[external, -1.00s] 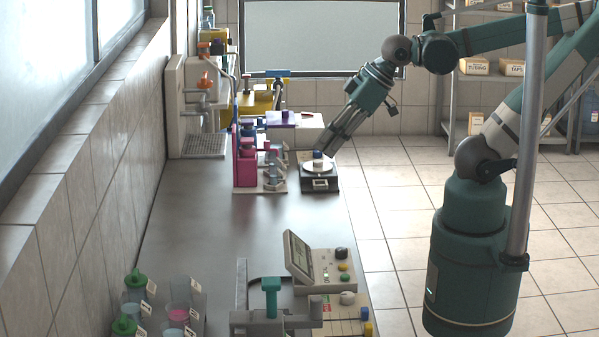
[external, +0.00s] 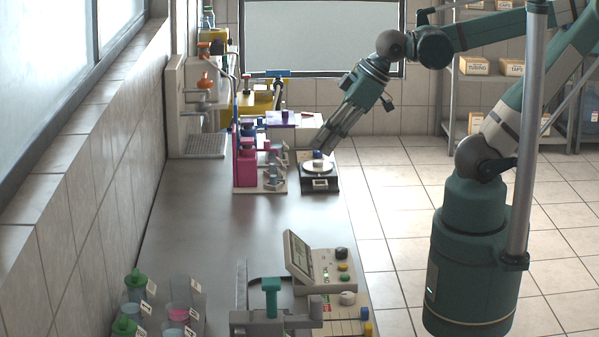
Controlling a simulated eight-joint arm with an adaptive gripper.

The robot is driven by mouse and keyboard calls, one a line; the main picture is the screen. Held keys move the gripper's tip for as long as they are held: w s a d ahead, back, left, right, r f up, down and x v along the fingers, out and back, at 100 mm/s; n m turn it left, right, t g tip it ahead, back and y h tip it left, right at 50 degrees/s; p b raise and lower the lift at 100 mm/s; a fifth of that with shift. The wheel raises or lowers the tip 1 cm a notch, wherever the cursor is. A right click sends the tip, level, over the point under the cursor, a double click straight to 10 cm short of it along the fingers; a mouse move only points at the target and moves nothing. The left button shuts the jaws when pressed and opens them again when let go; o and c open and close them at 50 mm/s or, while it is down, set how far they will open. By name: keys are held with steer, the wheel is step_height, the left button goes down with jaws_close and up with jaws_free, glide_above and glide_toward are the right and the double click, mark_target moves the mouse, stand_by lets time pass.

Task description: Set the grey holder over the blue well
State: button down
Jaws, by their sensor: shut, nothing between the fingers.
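My gripper (external: 323,147) is at the far end of the bench, pointing down and left with its fingers together and empty. Its tips are at or just above a small blue piece (external: 317,154) on the white round pan (external: 322,169) of a black scale-like unit (external: 320,184). Whether the tips touch the piece is too small to tell. I cannot tell whether this blue piece is the blue well. Small grey parts (external: 275,170) stand beside the pink rack (external: 244,167), left of the scale. I cannot tell which one is the grey holder.
A purple-topped stand (external: 292,119) and a pale dispenser with a drip grid (external: 205,146) are at the back. A control box (external: 318,260), a grey clamp with a teal knob (external: 271,298) and several cups (external: 180,313) are at the front. The middle bench is clear.

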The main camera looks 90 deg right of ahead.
steer(key=w+a+r+n+g+p, duration=0.1)
steer(key=w+a+r+n+p, duration=0.2)
steer(key=a, duration=0.7)
steer(key=w+a+r+n+g, duration=0.2)
steer(key=w+a+n, duration=0.3)
steer(key=a, duration=0.5)
steer(key=w+a+r+n+g+p, duration=0.1)
steer(key=w+a+r+n+p, duration=0.3)
steer(key=a, duration=0.7)
steer(key=s+a+f+n+h, duration=0.1)
steer(key=s+a+f+n, duration=0.1)
steer(key=a, duration=1)
steer(key=s+a+f+n+g+h+p, duration=0.1)
steer(key=s+a+f+n, duration=0.2)
steer(key=a, duration=0.9)
steer(key=s+a+f+n+g+h+p, duration=0.1)
steer(key=s+a+f+n, duration=0.2)
steer(key=a, duration=1)
steer(key=shift+s+f, duration=0.4)
steer(key=shift+f, duration=0.15)
steer(key=shift+f, duration=0.15)
